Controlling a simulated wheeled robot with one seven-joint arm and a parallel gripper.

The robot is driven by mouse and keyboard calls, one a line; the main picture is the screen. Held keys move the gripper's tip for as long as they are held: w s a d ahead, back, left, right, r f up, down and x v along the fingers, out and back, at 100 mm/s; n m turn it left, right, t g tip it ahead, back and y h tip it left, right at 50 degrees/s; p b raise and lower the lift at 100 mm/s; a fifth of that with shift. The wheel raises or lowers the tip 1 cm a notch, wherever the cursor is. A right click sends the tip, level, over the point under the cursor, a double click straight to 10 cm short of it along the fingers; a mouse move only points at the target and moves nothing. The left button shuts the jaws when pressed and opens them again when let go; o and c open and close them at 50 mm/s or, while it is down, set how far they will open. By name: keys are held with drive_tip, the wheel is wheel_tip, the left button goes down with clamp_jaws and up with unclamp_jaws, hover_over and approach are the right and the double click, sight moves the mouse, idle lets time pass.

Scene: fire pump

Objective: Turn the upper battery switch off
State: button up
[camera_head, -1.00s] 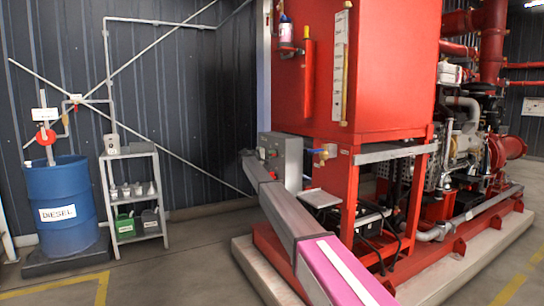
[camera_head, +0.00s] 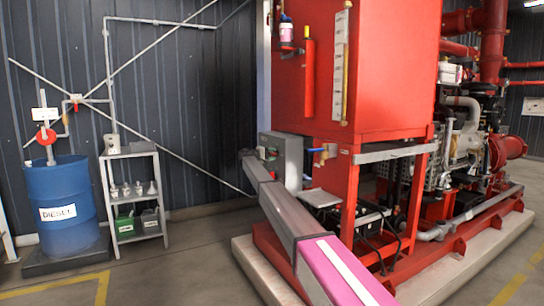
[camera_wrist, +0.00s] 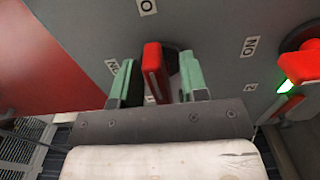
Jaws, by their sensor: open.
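In the wrist view, a red switch handle (camera_wrist: 154,72) stands out from a grey panel, with a dark round base behind it. My gripper (camera_wrist: 158,80) is open, with one green-padded finger on each side of the handle. A second red switch (camera_wrist: 299,75) sits at the right edge, by a lit green light (camera_wrist: 287,86). Which switch is the upper one is not clear from this view. In the head view, the grey switch box (camera_head: 292,160) is on the red frame, and my arm reaches its left side.
White ON, O and 2 labels (camera_wrist: 250,46) mark the panel.

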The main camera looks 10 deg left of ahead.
drive_tip(key=v, duration=1)
drive_tip(key=shift+s+a, duration=0.25)
drive_tip(key=shift+a, duration=0.05)
